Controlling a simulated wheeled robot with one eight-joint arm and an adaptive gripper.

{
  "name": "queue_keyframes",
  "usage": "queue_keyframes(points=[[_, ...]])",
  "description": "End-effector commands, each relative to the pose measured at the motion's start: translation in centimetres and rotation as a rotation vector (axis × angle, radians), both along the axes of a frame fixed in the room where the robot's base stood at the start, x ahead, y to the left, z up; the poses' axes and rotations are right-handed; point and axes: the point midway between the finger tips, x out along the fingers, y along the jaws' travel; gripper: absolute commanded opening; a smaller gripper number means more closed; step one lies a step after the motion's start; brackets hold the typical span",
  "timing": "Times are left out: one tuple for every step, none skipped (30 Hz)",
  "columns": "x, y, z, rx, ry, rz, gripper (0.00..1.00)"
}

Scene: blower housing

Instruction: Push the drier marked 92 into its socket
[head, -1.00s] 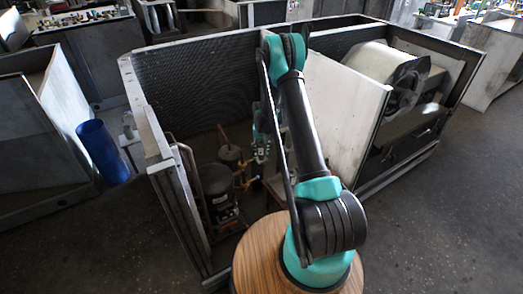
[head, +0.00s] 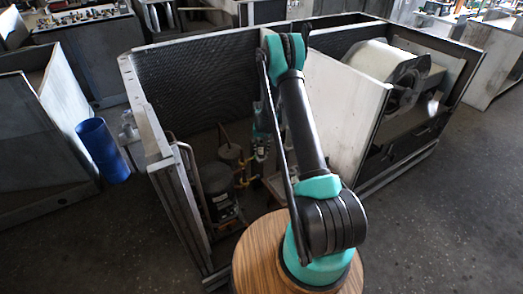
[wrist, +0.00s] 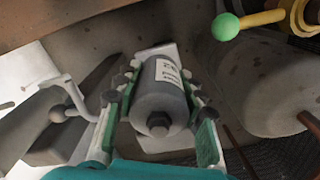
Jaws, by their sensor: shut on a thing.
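The drier (wrist: 158,98) is a grey cylinder with a hex nub on its near end. It carries a white label with dark print, turned sideways; the number looks like 92 but is small. In the wrist view my gripper (wrist: 160,88) has its green-padded fingers on either side of the drier, shut on it. A pale block or bracket (wrist: 154,50) shows behind the drier's far end. I cannot tell whether the drier touches it, and no socket opening is visible. In the head view my gripper (head: 260,146) is small, low inside the housing, and partly covered by my arm.
A large beige cylinder (wrist: 262,80) stands close on the right in the wrist view, with a yellow pipe and green ball (wrist: 226,27) above it. The housing (head: 150,130) has raised walls. A dark compressor (head: 220,190) and pipes stand left of my gripper.

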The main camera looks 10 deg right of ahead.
Motion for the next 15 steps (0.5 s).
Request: queue_keyframes(points=[[-0.02,0.00,-0.01,0.000,0.000,0.000,0.00],[-0.02,0.00,-0.01,0.000,0.000,0.000,0.00],[-0.02,0.00,-0.02,0.000,0.000,0.000,0.00],[-0.02,0.00,-0.02,0.000,0.000,0.000,0.00],[-0.02,0.00,-0.02,0.000,0.000,0.000,0.00],[-0.02,0.00,-0.02,0.000,0.000,0.000,0.00],[-0.02,0.00,-0.02,0.000,0.000,0.000,0.40],[-0.02,0.00,-0.02,0.000,0.000,0.000,0.44],[-0.02,0.00,-0.02,0.000,0.000,0.000,0.49],[-0.02,0.00,-0.02,0.000,0.000,0.000,0.53],[-0.02,0.00,-0.02,0.000,0.000,0.000,0.56],[-0.02,0.00,-0.02,0.000,0.000,0.000,0.61],[-0.02,0.00,-0.01,0.000,0.000,0.000,0.63],[-0.02,0.00,-0.01,0.000,0.000,0.000,0.63],[-0.02,0.00,-0.01,0.000,0.000,0.000,0.63]])
